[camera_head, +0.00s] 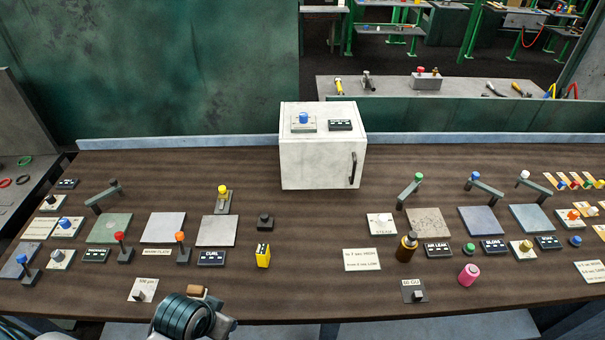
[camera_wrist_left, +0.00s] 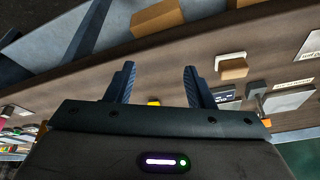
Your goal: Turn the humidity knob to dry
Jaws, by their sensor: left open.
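No knob can be read as the humidity knob, because the small labels are too blurred. A blue knob (camera_head: 303,118) stands on a pale plate on top of a white box (camera_head: 310,165), with a dark label plate (camera_head: 340,125) beside it. Another blue knob (camera_head: 64,222) sits on a pale plate at the left of the bench. My left gripper (camera_wrist_left: 160,85) shows in the wrist view with its two fingers apart and nothing between them. In the head view my left arm is at the bottom edge, well apart from both knobs; its fingertips cannot be made out. My right gripper is out of view.
The brown bench (camera_head: 320,215) carries several levers, flat plates and label plates. A yellow block (camera_head: 263,256), a brown bottle (camera_head: 406,247) and a pink cylinder (camera_head: 468,274) stand near the front. The white box has a dark handle (camera_head: 352,169). Bare bench lies in front of it.

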